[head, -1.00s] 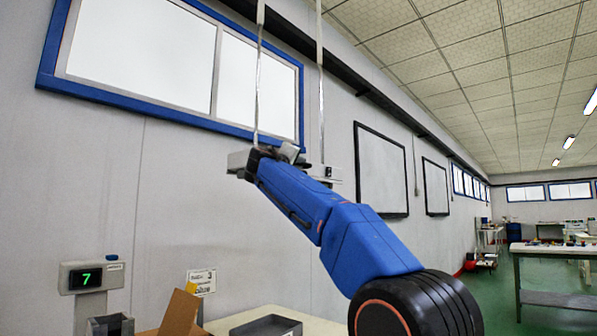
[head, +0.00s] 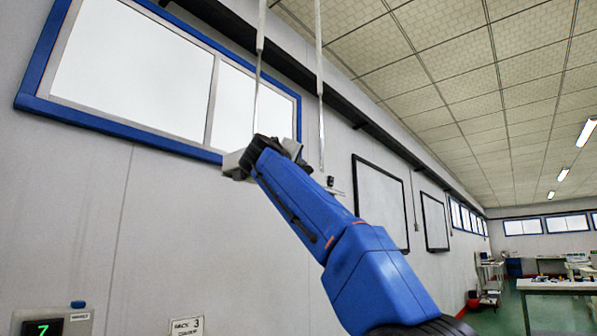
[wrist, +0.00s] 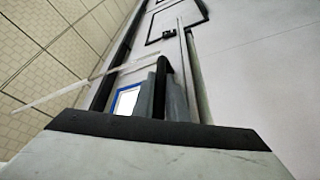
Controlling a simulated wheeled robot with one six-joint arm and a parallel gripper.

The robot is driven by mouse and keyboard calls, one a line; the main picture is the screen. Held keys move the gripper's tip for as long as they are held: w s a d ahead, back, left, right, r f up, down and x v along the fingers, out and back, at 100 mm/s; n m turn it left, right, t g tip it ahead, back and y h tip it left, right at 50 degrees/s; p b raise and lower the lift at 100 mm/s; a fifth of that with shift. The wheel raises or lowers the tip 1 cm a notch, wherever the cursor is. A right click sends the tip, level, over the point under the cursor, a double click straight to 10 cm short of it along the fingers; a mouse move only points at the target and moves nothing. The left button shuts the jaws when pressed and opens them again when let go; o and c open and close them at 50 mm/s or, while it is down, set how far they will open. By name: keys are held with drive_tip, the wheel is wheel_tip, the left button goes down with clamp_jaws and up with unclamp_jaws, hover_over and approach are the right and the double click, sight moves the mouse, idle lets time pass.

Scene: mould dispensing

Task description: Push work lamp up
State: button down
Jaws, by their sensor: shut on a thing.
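The work lamp (head: 334,188) hangs from two slender upright rods in the head view. Only a pale end with a small black part shows to the right of my gripper; the rest is hidden behind my blue arm. My gripper (head: 262,152) is at the height of the window's lower edge, between me and the lamp. In the wrist view its two grey fingers (wrist: 164,90) are shut on a narrow dark part, which I take to be of the lamp. The lamp's full shape cannot be told from here.
The rods (head: 320,80) run up past a dark rail on the wall. A blue-framed window (head: 130,75) is behind. A display unit (head: 50,322) is at the lower left. Two framed boards (head: 381,202) hang farther right. Worktables stand far right.

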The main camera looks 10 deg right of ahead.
drive_tip(key=c, duration=1.8)
unclamp_jaws()
drive_tip(key=shift+s+r, duration=0.2)
drive_tip(key=shift+r, duration=0.05)
drive_tip(key=shift+o, duration=0.2)
drive_tip(key=shift+w+f, duration=0.1)
drive_tip(key=v, duration=1.7)
drive_tip(key=shift+a, duration=0.2)
drive_tip(key=s+d+f+g+y, duration=0.2)
drive_tip(key=d+f, duration=0.3)
drive_tip(key=f, duration=0.6)
drive_tip(key=s+d+f+g+y, duration=0.15)
drive_tip(key=d+f, duration=0.35)
drive_tip(key=f, duration=0.6)
drive_tip(key=s+d+f+g+y, duration=0.25)
drive_tip(key=d+f, duration=0.35)
drive_tip(key=f, duration=0.5)
drive_tip(key=s+f+m+g+y, duration=0.1)
drive_tip(key=s+f+g, duration=0.1)
drive_tip(key=s+f, duration=0.6)
drive_tip(key=s+f+m+g+y, duration=0.2)
drive_tip(key=s+f, duration=0.7)
drive_tip(key=f, duration=1)
drive_tip(key=s+f+m+g+y, duration=0.2)
drive_tip(key=s+f, duration=0.7)
drive_tip(key=f, duration=0.5)
drive_tip(key=shift+s+d+f, duration=0.25)
drive_tip(key=shift+f, duration=0.1)
